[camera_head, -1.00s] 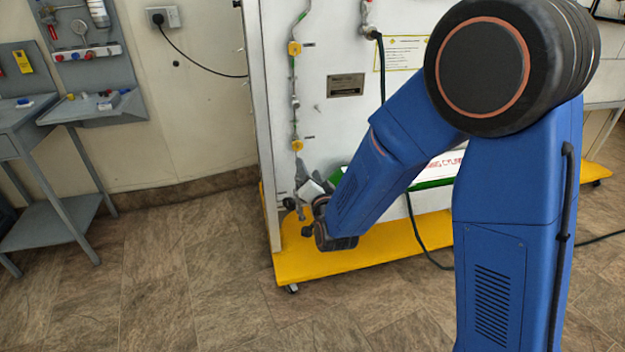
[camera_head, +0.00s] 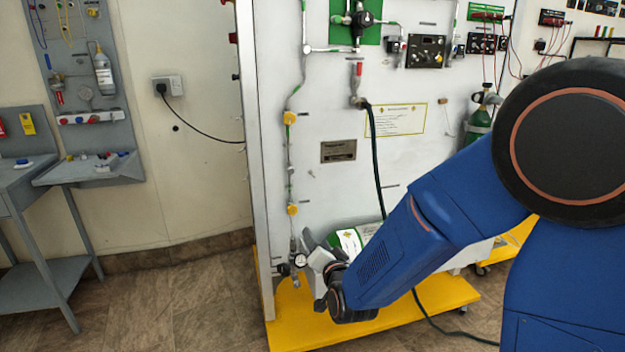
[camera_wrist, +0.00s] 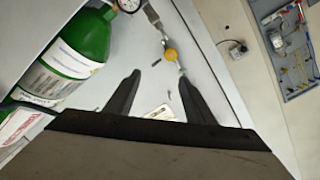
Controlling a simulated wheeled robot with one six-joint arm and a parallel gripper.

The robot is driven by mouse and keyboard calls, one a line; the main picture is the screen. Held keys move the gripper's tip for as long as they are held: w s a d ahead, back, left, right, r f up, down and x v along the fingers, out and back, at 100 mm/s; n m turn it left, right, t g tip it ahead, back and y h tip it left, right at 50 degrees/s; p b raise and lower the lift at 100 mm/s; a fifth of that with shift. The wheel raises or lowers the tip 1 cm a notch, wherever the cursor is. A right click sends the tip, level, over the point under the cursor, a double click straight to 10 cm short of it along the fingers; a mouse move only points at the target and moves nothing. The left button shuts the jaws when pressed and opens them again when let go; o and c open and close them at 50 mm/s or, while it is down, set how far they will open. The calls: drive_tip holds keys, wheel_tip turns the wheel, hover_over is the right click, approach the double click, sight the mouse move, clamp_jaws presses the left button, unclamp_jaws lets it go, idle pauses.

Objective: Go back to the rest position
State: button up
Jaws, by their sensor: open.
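My gripper (camera_wrist: 156,88) shows in the wrist view as two dark fingers, spread apart with nothing between them. In the head view my gripper is at the end of the blue arm, low in front of the white trainer panel (camera_head: 330,205), near a small pressure gauge (camera_head: 300,260); its fingers are mostly hidden there. In the wrist view a green cylinder (camera_wrist: 85,45) with white labels is at the left, and a yellow knob (camera_wrist: 171,55) on a thin pipe lies beyond the fingertips.
The panel stands on a yellow wheeled base (camera_head: 400,316). A dark hose (camera_head: 377,165) hangs down the panel. Grey workbenches (camera_head: 90,170) with small parts stand at the left. Floor (camera_head: 180,305) between the benches and the base is clear.

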drive_tip(key=s+d+r+n+g, duration=0.2)
drive_tip(key=s+d+r+g, duration=0.15)
drive_tip(key=d, duration=0.55)
drive_tip(key=s+d+n+g+h, duration=0.1)
drive_tip(key=s+d+g, duration=0.1)
drive_tip(key=s+d, duration=0.4)
drive_tip(key=s+d+n+g+h, duration=0.1)
drive_tip(key=s+d, duration=0.5)
drive_tip(key=s, duration=0.8)
drive_tip(key=s+d+r+n+g+h, duration=0.1)
drive_tip(key=s+d+g+h, duration=0.1)
drive_tip(key=s+d+g, duration=0.2)
drive_tip(key=s+d, duration=0.3)
drive_tip(key=s, duration=0.4)
drive_tip(key=shift+g+h, duration=0.3)
drive_tip(key=shift+g, duration=0.05)
